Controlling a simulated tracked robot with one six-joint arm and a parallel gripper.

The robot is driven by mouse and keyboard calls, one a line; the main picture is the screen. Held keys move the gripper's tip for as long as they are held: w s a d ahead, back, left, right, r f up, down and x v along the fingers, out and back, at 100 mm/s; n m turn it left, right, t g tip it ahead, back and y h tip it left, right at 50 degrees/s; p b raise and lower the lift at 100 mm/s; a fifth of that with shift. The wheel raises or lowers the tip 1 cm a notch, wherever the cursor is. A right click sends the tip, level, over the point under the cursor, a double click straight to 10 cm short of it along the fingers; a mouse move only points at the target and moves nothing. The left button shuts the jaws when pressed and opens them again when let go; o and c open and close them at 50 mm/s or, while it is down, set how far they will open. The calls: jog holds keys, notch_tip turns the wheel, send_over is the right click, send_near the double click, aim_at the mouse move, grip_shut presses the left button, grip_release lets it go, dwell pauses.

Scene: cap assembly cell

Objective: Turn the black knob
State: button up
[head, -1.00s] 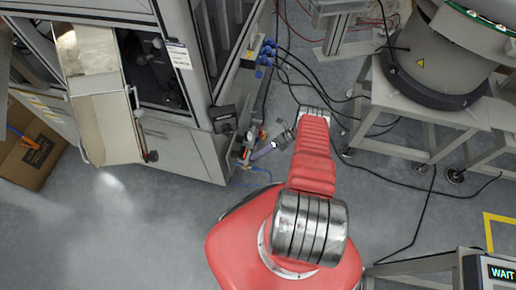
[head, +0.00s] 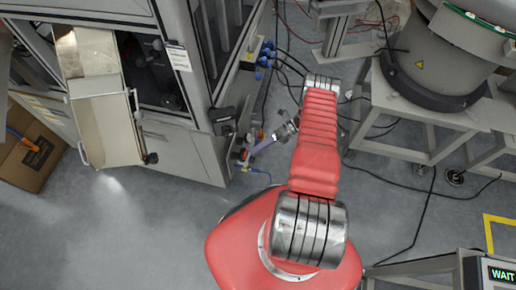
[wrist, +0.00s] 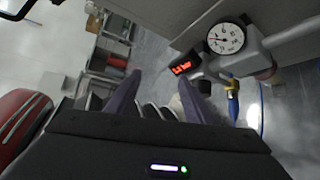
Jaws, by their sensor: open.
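My gripper (wrist: 161,78) is open in the wrist view, with two purple fingers apart and nothing between them. In the wrist view a round white pressure gauge (wrist: 226,38) and a dark unit with a red lit display (wrist: 181,67) are ahead and right of the fingers. I cannot clearly pick out the black knob in either view.
A yellow and blue fitting (wrist: 232,90) hangs below the gauge. The machine cabinet (head: 185,148) has an open panel at left. Blue fittings (head: 266,55) and black cables are near its edge. A bowl feeder (head: 440,60) stands at right. Floor at lower left is clear.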

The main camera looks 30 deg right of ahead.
jog(key=shift+r, duration=0.2)
jog(key=w+r+n+h, duration=0.3)
jog(key=w+r+n, duration=0.1)
jog(key=r+n, duration=0.35)
jog(key=s+d+f+n+h, duration=0.2)
jog(key=s+n+h, duration=0.1)
jog(key=n, duration=1.4)
jog(key=s+d+f+n+h, duration=0.1)
jog(key=s+d+n+h, duration=0.1)
jog(key=n, duration=1.5)
jog(key=shift+s+f+h, duration=0.35)
jog(key=shift+s+h, duration=0.25)
jog(key=shift+h, duration=0.3)
